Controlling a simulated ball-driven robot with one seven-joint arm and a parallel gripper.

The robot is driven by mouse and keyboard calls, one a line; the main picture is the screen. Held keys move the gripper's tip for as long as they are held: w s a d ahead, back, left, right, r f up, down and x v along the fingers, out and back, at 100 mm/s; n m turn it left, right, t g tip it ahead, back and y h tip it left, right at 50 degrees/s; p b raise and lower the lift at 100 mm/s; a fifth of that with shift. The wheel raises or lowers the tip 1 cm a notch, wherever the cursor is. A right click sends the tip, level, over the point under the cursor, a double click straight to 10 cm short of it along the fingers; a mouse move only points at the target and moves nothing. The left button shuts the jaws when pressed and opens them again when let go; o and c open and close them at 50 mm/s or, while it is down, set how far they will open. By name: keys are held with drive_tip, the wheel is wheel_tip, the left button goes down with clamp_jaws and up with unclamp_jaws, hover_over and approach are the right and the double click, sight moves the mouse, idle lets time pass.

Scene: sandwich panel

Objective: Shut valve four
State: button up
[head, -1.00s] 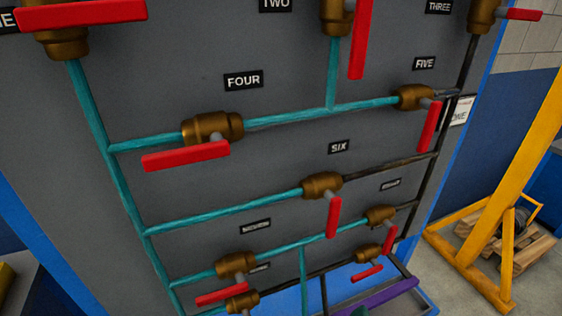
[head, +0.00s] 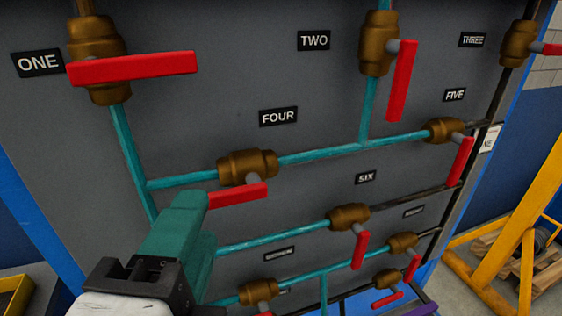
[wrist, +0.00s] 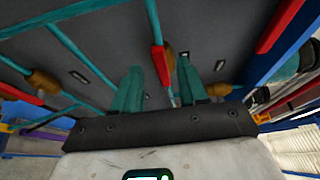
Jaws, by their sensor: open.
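Valve four has a brass body (head: 247,167) on a teal pipe, under the label FOUR (head: 278,117). Its red handle (head: 238,194) lies roughly along the pipe, and its left end is hidden by my gripper (head: 197,206). My gripper reaches up from the lower left, its teal fingers at the handle's left end. In the wrist view, the open fingers stand on either side of a red handle (wrist: 161,66), which looks like valve four's. Whether either finger touches it I cannot tell.
Valve one's red handle (head: 132,68) sticks out above my gripper. Valve two (head: 378,45), valve five (head: 445,130) and valve six (head: 348,217) are to the right. A lower valve (head: 258,291) is close to the right of my arm. A yellow frame (head: 530,190) stands at far right.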

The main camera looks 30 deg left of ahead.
sight(224, 193)
drive_tip(key=shift+p+x, duration=0.35)
drive_tip(key=shift+x, duration=2.05)
clamp_jaws()
drive_tip(key=shift+f, duration=0.1)
